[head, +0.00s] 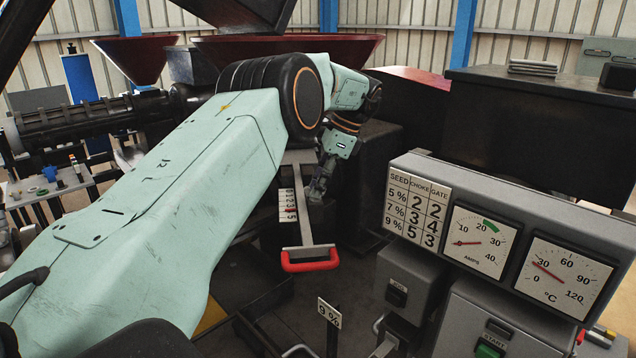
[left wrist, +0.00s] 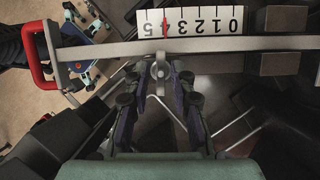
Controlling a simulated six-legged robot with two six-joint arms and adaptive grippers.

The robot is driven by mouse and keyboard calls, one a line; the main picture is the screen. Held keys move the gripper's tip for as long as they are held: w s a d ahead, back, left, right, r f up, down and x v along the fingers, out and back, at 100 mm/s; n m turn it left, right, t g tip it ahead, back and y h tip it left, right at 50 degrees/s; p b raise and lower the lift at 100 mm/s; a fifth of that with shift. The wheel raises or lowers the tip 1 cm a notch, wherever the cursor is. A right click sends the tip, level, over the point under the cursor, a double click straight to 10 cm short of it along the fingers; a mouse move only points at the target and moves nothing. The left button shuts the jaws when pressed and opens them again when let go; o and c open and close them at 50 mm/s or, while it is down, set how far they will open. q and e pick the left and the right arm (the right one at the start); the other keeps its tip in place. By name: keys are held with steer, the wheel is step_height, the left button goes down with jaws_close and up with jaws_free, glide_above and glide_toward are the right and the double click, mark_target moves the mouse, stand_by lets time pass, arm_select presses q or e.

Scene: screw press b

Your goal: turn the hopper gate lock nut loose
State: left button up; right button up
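My left gripper (left wrist: 160,77) is at the gate bar (left wrist: 230,44), a flat steel bar with a red handle (left wrist: 38,55) at its end. In the left wrist view its two fingertips stand apart, with a small pale metal piece (left wrist: 160,70), likely the lock nut, between them at the bar's edge. I cannot tell whether the fingers touch it. In the head view the left gripper (head: 320,185) is beside the bar (head: 306,228); the nut is not clear there. A white scale (left wrist: 205,21) runs along the bar, its red pointer near 4. My right gripper is not in view.
A grey panel (head: 520,215) with a seed, choke and gate table and two dials stands at the right. A 9 % tag (head: 329,313) stands below the bar. Red hoppers (head: 290,55) and the press barrel (head: 90,118) are behind. Dark machine bodies crowd the gripper.

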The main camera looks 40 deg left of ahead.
arm_select(q)
steer(key=shift+o, duration=0.4)
steer(key=shift+r, duration=0.1)
step_height(320, 180, up, 10)
stand_by(0.4)
stand_by(0.3)
stand_by(0.3)
